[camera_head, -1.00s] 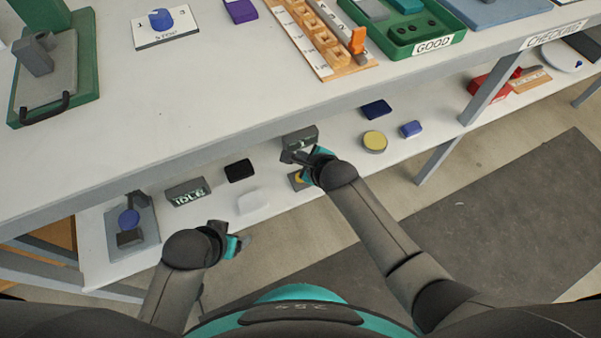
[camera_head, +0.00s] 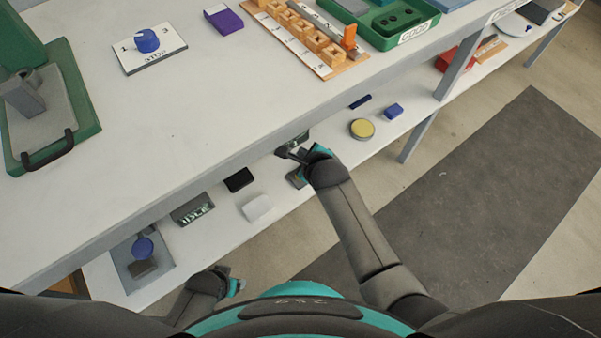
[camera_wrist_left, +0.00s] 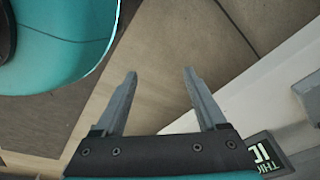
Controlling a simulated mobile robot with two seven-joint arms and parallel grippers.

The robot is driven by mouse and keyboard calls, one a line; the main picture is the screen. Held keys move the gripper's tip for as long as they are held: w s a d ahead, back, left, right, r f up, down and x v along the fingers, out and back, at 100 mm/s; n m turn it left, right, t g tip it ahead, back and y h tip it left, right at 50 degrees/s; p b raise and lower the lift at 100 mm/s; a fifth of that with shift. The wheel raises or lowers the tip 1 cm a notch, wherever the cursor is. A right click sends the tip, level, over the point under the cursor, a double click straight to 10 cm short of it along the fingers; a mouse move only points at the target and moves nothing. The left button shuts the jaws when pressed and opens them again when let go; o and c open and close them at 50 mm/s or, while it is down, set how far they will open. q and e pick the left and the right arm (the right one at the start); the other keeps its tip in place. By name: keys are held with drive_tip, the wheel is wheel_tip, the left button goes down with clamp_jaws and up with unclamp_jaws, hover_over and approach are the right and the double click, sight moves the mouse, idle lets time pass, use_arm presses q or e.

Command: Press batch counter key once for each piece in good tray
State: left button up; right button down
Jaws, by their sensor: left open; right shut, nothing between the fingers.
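The green good tray (camera_head: 428,17) stands at the top right of the upper table, its GOOD label facing me. It holds dark round shapes, too small to count surely. A small grey box with a dark display (camera_head: 301,137) sits on the lower shelf, partly hidden by the table edge and my right gripper; I cannot read it. My right gripper (camera_head: 288,153) is shut and empty just in front of this box; contact is unclear. A grey block (camera_head: 296,178) lies partly hidden under that hand. My left gripper (camera_head: 238,284) is open and empty, low in front of the shelf; its spread fingers show in the left wrist view (camera_wrist_left: 158,78).
The lower shelf also bears an IDLE display box (camera_head: 192,209), a black block (camera_head: 238,180), a white block (camera_head: 257,208), a yellow round button (camera_head: 362,129) and a blue-knobbed plate (camera_head: 143,248). The table's front edge (camera_head: 200,170) overhangs the shelf.

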use_arm(q)
drive_tip(key=shift+d, duration=0.1)
use_arm(e)
wheel_tip(320, 180, down, 4)
drive_tip(key=b, duration=0.4)
drive_tip(key=shift+f+b, duration=0.25)
drive_tip(key=shift+b, duration=0.1)
wheel_tip(320, 180, down, 4)
drive_tip(key=b, duration=0.3)
drive_tip(key=shift+r, duration=0.25)
use_arm(q)
drive_tip(key=w+d+r+t, duration=0.1)
drive_tip(key=w+r, duration=0.2)
drive_tip(key=r, duration=0.5)
drive_tip(key=w+d+r+t, duration=0.1)
drive_tip(key=w+d+r, duration=0.1)
drive_tip(key=r, duration=0.6)
drive_tip(key=shift+w+h+b, duration=0.3)
drive_tip(key=shift+w+b, duration=0.05)
drive_tip(key=shift+w, duration=0.5)
use_arm(e)
drive_tip(key=shift+f, duration=0.45)
use_arm(q)
drive_tip(key=shift+r, duration=0.1)
use_arm(e)
drive_tip(key=shift+f, duration=0.4)
use_arm(q)
drive_tip(key=shift+f, duration=0.25)
